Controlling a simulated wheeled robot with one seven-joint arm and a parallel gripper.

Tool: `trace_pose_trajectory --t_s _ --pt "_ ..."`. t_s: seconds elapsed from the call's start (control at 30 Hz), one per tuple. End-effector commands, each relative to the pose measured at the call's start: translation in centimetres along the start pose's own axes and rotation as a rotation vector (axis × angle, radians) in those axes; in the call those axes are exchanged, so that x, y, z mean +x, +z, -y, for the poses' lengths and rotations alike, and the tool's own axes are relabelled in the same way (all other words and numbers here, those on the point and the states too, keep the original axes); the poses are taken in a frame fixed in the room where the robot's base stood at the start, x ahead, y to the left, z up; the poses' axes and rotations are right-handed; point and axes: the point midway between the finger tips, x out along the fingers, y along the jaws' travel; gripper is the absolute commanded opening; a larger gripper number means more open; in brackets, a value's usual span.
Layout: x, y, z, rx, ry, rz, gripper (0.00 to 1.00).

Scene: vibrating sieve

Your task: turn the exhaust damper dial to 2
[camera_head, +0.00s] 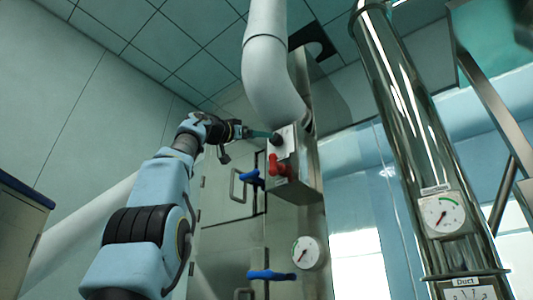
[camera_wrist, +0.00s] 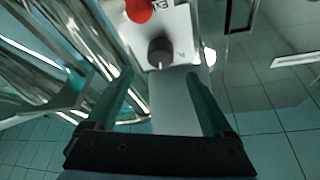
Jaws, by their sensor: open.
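The exhaust damper dial is a dark round knob (camera_wrist: 160,51) on a white label plate (camera_wrist: 183,30) in the wrist view. A pale pointer mark shows on its lower edge; the scale numbers are too small to read. In the head view the dial (camera_head: 276,138) sits on the upper part of a metal box (camera_head: 305,160). My gripper (camera_wrist: 160,76) is open in the wrist view, with its teal fingers apart on either side of the line to the dial. The dial lies just beyond the fingertips, and I cannot tell whether they touch it. In the head view my gripper (camera_head: 268,134) is close beside the dial.
Blue handles (camera_head: 272,275) and a gauge (camera_head: 308,252) are lower on the cabinet. A white pipe (camera_head: 265,60) runs above. A shiny duct (camera_head: 400,110) stands right.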

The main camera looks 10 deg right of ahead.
Motion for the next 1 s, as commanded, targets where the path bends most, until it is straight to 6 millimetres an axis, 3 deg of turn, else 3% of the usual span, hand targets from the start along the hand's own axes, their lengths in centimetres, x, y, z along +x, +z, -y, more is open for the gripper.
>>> trace_pose_trajectory --t_s 0.2,1.0 --pt "-1.8 0.1 0.0 0.000 -0.001 0.001 0.86" --pt "-1.9 0.0 0.0 0.000 0.000 0.000 0.86"
